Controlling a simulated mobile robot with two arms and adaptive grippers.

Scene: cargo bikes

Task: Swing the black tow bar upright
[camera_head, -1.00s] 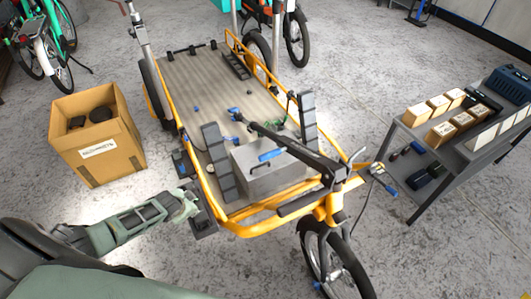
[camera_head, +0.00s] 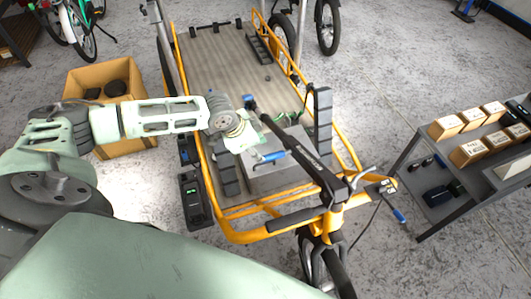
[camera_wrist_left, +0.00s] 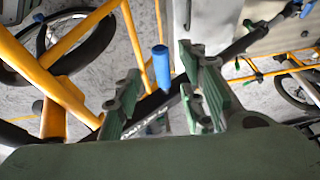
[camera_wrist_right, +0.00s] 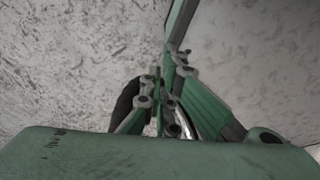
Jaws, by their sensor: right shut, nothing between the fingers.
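The black tow bar (camera_head: 295,150) slants low over the yellow cargo bike (camera_head: 235,236), from the handlebar end up left to a blue-tipped end (camera_head: 249,102). My left gripper (camera_head: 243,139) is over the bike's bed, just left of the bar. In the left wrist view, the left gripper (camera_wrist_left: 160,78) is open, and the tow bar (camera_wrist_left: 240,45) runs diagonally behind its fingers. A blue grip (camera_wrist_left: 160,65) shows in the gap. I cannot tell whether the fingers touch anything. My right gripper (camera_wrist_right: 163,82) is shut and empty in the right wrist view, out of the head view.
A grey box (camera_head: 285,178) with a blue handle (camera_head: 270,157) sits under the bar. A cardboard box (camera_head: 92,80) stands left, behind my left arm. Concrete floor is clear between bike and table.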

